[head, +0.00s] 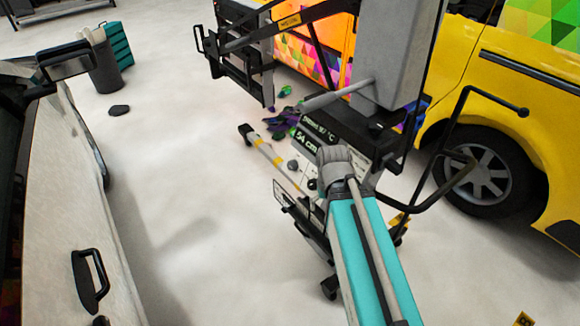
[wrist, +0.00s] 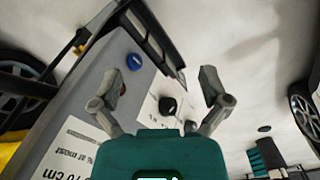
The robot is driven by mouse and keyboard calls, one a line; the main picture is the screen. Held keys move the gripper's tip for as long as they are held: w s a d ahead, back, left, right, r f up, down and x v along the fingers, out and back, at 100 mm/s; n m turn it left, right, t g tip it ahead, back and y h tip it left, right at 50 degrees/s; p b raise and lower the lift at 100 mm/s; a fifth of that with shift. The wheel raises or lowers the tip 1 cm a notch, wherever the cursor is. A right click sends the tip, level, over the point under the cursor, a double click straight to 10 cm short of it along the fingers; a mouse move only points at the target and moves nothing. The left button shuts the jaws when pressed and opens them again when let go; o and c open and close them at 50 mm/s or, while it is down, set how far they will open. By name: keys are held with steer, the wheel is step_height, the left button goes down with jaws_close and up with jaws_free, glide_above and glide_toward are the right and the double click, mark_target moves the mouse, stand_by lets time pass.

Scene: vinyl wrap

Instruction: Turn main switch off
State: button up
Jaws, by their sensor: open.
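The grey control panel of a wheeled machine fills the left and middle of the wrist view (wrist: 92,82). It carries a black rotary knob (wrist: 168,105) on a white plate, a blue button (wrist: 134,61) and a red part (wrist: 122,89) half hidden by the left finger. No label readable here tells which is the main switch. My gripper (wrist: 160,82) is open and empty, its fingers on either side of the black knob in the picture; contact cannot be told. In the head view the panel (head: 303,148) shows displays and small dark knobs; my wrist hides the fingers.
The machine's black bent handle (head: 440,195) and upright column (head: 395,55) stand close to my arm. A yellow van (head: 510,105) stands at the right, a white car (head: 65,200) at the left. Open floor (head: 190,180) lies between the car and the machine.

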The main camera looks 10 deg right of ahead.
steer(key=w+f+m+h+b, duration=0.3)
steer(key=w+f+h+b, duration=0.15)
steer(key=f+b, duration=0.2)
steer(key=m+t+h+b, duration=0.9)
steer(key=h+b, duration=0.2)
steer(key=b, duration=0.9)
glide_toward(289, 166)
steer(key=v, duration=0.3)
steer(key=shift+s+a, duration=0.2)
steer(key=shift+a, duration=0.15)
steer(key=shift+d, duration=0.1)
steer(key=shift+x, duration=6.85)
steer(key=shift+s, duration=0.1)
